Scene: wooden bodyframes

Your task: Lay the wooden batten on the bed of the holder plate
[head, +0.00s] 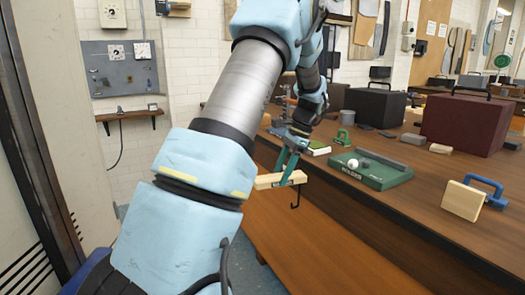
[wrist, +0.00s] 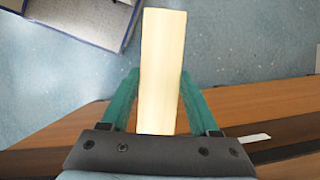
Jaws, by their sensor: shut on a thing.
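The pale wooden batten (head: 268,182) is held in my gripper (head: 288,168), out over the front edge of the bench. In the wrist view the batten (wrist: 161,60) lies between the two teal fingers (wrist: 160,95) and reaches well past their tips. A green plate with lettering on its front (head: 362,178), which looks like the holder plate, lies on the bench to the right of my gripper, apart from the batten. White round pieces and a dark bar show on it. I cannot make out its bed clearly.
A pale block with a blue handle (head: 464,199) stands on the bench (head: 420,222) to the right. A small green clamp-like thing (head: 343,138) and dark boxes (head: 374,108) lie behind the plate. A dark hook (head: 296,194) hangs below my gripper. The bench front is clear.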

